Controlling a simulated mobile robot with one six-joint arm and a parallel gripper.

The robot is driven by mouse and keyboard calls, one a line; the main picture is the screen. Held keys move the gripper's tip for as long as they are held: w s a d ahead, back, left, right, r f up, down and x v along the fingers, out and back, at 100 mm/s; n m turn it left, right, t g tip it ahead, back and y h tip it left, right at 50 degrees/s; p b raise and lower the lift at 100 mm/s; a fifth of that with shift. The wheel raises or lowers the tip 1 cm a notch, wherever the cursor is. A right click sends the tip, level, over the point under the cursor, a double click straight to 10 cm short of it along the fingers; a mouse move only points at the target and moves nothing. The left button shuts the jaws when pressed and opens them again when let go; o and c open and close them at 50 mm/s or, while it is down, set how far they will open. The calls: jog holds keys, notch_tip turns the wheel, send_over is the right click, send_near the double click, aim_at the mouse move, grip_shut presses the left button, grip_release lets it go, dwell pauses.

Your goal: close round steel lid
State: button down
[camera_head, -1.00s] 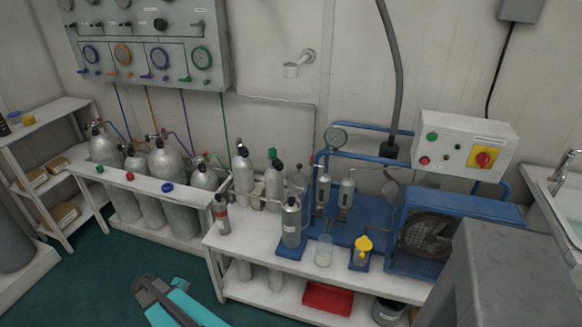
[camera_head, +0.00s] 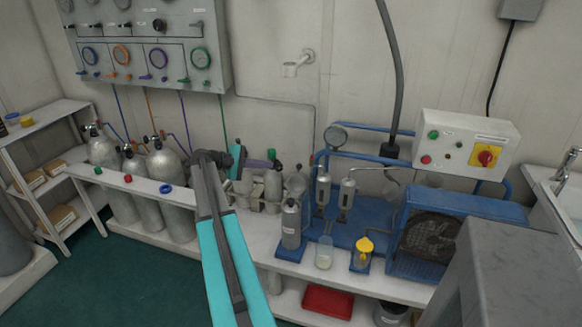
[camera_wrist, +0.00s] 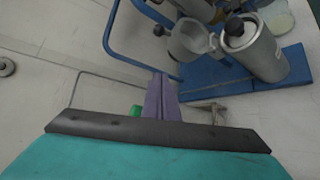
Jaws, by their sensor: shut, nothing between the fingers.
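The round steel lid (camera_head: 297,184) stands raised behind the grey canister (camera_head: 291,224) on the blue base. In the wrist view the lid (camera_wrist: 188,40) shows as a pale grey disc beside the canister (camera_wrist: 262,52), which has a black knob on top. My gripper (camera_head: 272,163) is over the rack of small cylinders, to the left of the lid. Its purple fingers (camera_wrist: 161,82) are together and empty, pointing toward the lid with a gap between them. My arm hides part of the rack.
Small cylinders (camera_head: 272,188) stand close below my gripper. A blue pipe frame (camera_wrist: 112,40) rises near the lid. A glass jar (camera_head: 324,252) and a yellow-topped cup (camera_head: 363,252) stand to the right.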

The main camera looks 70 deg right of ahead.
jog(key=shift+s+d+r, duration=0.35)
jog(key=shift+d+r, duration=0.1)
jog(key=shift+r, duration=0.15)
jog(key=p+x, duration=0.2)
jog(key=x, duration=0.8)
jog(key=shift+s+a+r+p, duration=0.45)
jog(key=shift+s+a, duration=0.1)
jog(key=shift+a, duration=0.25)
jog(key=shift+s+a+r+p, duration=0.35)
jog(key=shift+s+a+r, duration=0.15)
jog(key=shift+a, duration=0.3)
jog(key=shift+s+f+b, duration=0.1)
jog(key=shift+s+b, duration=0.15)
jog(key=shift+b, duration=0.2)
